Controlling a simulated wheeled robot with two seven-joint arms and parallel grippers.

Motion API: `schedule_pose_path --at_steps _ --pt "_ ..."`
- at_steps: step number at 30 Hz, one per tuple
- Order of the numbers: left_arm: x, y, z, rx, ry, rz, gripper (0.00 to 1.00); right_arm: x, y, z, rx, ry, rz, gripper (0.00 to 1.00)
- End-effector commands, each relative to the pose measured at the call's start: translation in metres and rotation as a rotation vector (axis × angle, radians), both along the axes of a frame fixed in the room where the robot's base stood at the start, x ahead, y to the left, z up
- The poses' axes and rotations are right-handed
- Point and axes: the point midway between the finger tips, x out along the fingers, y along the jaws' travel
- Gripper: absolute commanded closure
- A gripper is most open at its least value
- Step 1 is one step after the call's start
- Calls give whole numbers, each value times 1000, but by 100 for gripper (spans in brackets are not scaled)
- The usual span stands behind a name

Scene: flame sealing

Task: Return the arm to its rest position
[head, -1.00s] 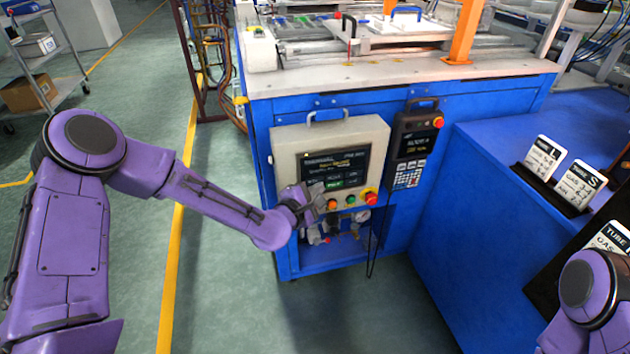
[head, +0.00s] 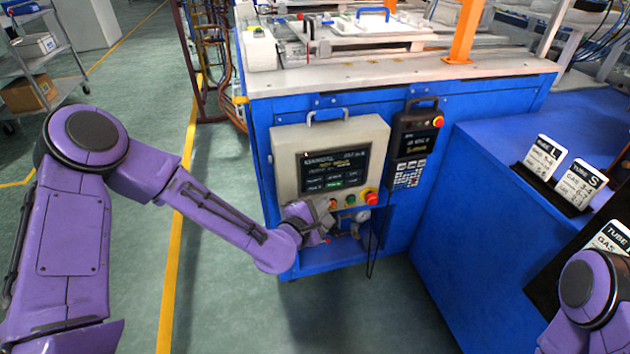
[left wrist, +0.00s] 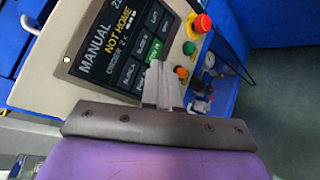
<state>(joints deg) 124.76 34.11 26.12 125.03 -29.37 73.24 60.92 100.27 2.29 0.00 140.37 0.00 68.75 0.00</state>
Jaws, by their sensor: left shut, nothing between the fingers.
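My left gripper (head: 328,216) is shut and empty, in front of the lower part of the beige control panel (head: 287,140) on the blue machine. In the left wrist view its closed fingers (left wrist: 160,85) point toward the panel's screen (left wrist: 110,45), which reads "MANUAL" and "NOT HOME". An orange button (left wrist: 181,72), a green button (left wrist: 189,48) and a red knob (left wrist: 203,23) stand beside the screen. I cannot tell whether the fingertips touch the panel. Of my right arm only a purple link shows at the lower right; its gripper is out of view.
A handheld pendant (head: 412,145) with a red knob hangs right of the panel, its cable below. Gauges and valves sit in a recess under the panel. A blue bench (head: 480,190) with label cards (head: 580,185) stands at right. The floor (head: 215,310) at left is open.

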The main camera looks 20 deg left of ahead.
Motion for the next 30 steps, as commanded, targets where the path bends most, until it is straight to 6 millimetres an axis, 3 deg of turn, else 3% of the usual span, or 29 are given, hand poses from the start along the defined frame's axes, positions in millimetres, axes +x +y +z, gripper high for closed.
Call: schedule_pose_path --at_steps 19,23,26,30 --pt "0 0 0 4 -1 -1 100 0 0 0 0 0 0 57" --pt "-2 1 -5 157 -6 -31 100 0 0 0 0 0 0 57" --pt "-39 13 -54 501 128 -116 100 0 0 5 0 0 0 57" --pt "-135 43 -135 940 410 -348 100 0 0 25 0 0 0 57"
